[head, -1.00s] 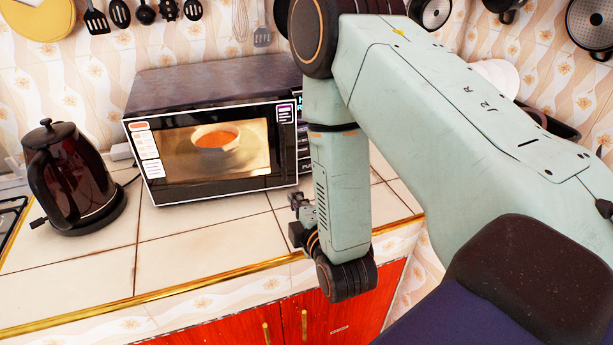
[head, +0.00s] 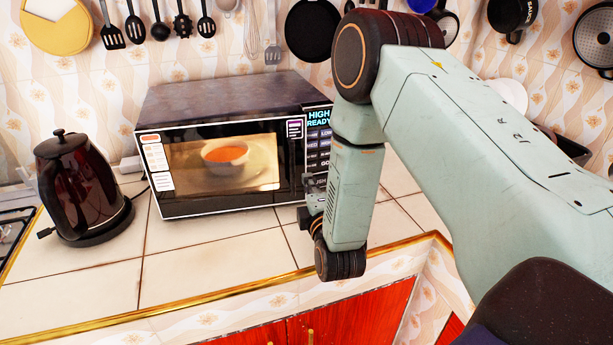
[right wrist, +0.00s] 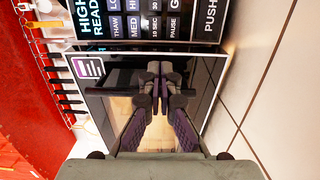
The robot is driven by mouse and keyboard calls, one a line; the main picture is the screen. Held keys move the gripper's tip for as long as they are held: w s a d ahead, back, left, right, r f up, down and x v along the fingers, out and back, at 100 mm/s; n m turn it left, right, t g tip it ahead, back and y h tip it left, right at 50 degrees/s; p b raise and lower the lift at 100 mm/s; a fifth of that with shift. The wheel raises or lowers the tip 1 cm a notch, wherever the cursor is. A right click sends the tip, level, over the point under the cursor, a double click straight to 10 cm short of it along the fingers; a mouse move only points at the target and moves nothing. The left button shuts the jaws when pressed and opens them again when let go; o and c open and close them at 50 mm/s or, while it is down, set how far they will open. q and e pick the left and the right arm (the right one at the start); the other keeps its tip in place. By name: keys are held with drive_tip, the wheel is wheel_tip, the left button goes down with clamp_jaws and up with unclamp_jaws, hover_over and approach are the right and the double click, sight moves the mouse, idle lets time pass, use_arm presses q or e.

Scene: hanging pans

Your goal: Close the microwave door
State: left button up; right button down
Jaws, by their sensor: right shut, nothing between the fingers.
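The microwave (head: 225,95) stands on the tiled counter, its front toward me. Its dark door (head: 230,203) has a window with a bowl of orange food showing behind it. The door looks shut or nearly shut; I cannot tell whether a small gap is left. My right gripper (head: 309,184) is shut and empty, at the door's right edge near the control panel. In the right wrist view, its fingertips (right wrist: 160,88) lie over the door (right wrist: 205,75), beside the panel (right wrist: 150,20). Contact is not clear. My left gripper is not in view.
A dark red kettle (head: 82,190) stands on the counter left of the microwave. Utensils and pans (head: 312,30) hang on the wall above. The counter (head: 215,240) in front of the microwave is clear up to its gold edge.

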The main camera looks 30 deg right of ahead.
sight(305, 169)
drive_tip(key=shift+x, duration=1.1)
drive_tip(key=shift+w+d, duration=0.2)
drive_tip(key=shift+d, duration=0.05)
drive_tip(key=shift+w, duration=0.15)
drive_tip(key=shift+x, duration=0.85)
drive_tip(key=shift+w+d, duration=0.25)
drive_tip(key=shift+w, duration=0.1)
